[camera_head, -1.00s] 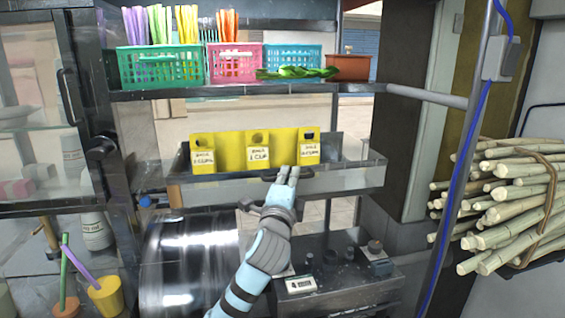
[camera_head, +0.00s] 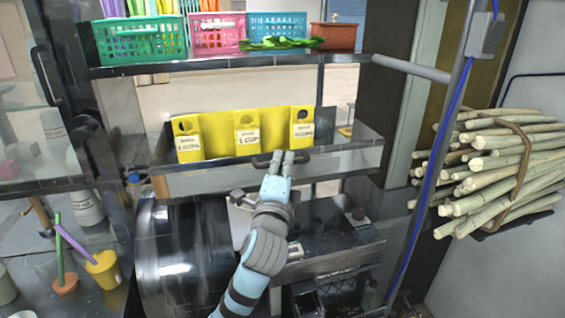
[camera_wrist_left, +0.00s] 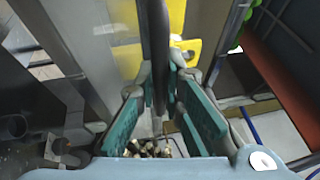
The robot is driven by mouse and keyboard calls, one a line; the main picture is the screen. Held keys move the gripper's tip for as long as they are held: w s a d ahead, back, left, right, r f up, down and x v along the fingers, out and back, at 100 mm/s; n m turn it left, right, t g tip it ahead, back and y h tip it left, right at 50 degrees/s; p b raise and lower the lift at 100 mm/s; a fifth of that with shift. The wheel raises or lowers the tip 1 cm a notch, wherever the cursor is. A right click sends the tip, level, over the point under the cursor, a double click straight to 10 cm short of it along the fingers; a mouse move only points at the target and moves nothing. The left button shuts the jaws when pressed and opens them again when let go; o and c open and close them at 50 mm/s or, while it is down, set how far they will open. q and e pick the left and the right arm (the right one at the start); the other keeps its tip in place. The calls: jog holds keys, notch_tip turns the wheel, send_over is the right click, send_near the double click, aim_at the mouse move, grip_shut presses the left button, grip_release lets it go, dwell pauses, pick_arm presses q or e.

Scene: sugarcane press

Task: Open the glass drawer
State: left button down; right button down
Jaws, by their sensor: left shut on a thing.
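The glass drawer (camera_head: 345,160) is a long shallow metal-and-glass box under the upper shelf. Its front panel has a dark bar handle (camera_head: 262,160) near the middle. My left gripper (camera_head: 282,156) is at this handle, with its fingers closed around the bar. In the left wrist view the dark handle bar (camera_wrist_left: 155,40) runs between the two teal-padded fingers. Yellow labelled holders (camera_head: 246,130) stand upright behind the drawer front. How far the drawer is out cannot be told clearly. My right gripper is out of view.
Green, pink and blue baskets (camera_head: 140,42) sit on the shelf (camera_head: 170,68) above. A metal roller drum (camera_head: 180,260) stands below the drawer. A sugarcane bundle (camera_head: 500,170) is at the right, beyond a metal post (camera_head: 440,170). Pots with sticks stand lower left.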

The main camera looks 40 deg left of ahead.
pick_arm(q)
jog(key=c, duration=1.7)
grip_release()
jog(key=v, duration=0.7)
jog(key=shift+s+d, duration=0.2)
jog(key=shift+s, duration=0.05)
jog(key=shift+w+a+f, duration=0.1)
jog(key=shift+f, duration=0.1)
